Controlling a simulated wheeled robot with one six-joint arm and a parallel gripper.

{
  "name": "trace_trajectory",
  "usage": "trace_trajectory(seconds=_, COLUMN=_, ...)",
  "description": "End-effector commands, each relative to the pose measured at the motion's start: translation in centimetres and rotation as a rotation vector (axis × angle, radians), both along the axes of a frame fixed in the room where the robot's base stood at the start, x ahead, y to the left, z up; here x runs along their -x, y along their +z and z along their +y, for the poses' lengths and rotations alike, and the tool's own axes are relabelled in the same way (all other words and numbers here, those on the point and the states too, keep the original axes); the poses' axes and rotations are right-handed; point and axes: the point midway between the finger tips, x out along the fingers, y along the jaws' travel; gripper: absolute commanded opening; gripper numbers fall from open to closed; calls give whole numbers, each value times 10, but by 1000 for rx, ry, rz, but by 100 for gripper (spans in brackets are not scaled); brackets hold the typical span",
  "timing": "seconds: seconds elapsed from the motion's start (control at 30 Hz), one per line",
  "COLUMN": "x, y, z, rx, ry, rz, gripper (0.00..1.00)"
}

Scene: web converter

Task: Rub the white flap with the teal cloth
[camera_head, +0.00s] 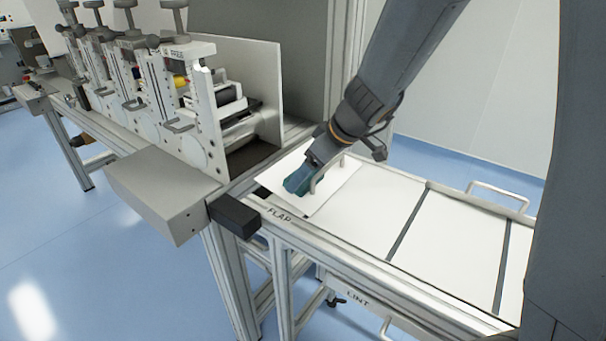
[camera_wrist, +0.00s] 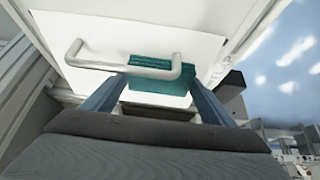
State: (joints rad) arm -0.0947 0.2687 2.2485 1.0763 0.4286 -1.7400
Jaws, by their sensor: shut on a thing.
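The white flap (camera_head: 338,183) lies over the near left end of the white-topped table, slightly tilted, beside the printed word FLAP. It has a pale bar handle (camera_wrist: 88,60), which also shows in the head view (camera_head: 328,176). My gripper (camera_head: 306,174) is shut on the teal cloth (camera_head: 296,184), low over the flap next to the handle. In the wrist view the cloth (camera_wrist: 160,82) shows between my fingers and partly behind the handle, against the white flap (camera_wrist: 130,25). The cloth looks to be at the flap surface, but I cannot tell whether it touches.
A row of white machine stations (camera_head: 190,105) with knobs stands to the left. A grey box (camera_head: 160,190) and a dark block (camera_head: 234,214) jut out at the near edge. White panels (camera_head: 450,245) continue to the right, with a handle (camera_head: 498,193) at the far side.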

Motion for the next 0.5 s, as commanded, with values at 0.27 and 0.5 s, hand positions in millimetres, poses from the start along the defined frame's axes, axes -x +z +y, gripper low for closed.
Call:
trace_trajectory(seconds=0.27, x=5, y=-3, z=-6, rx=6, ry=-2, rz=9, gripper=45)
trace_trajectory(seconds=0.5, x=-4, y=2, z=8, rx=6, ry=3, rz=9, gripper=45)
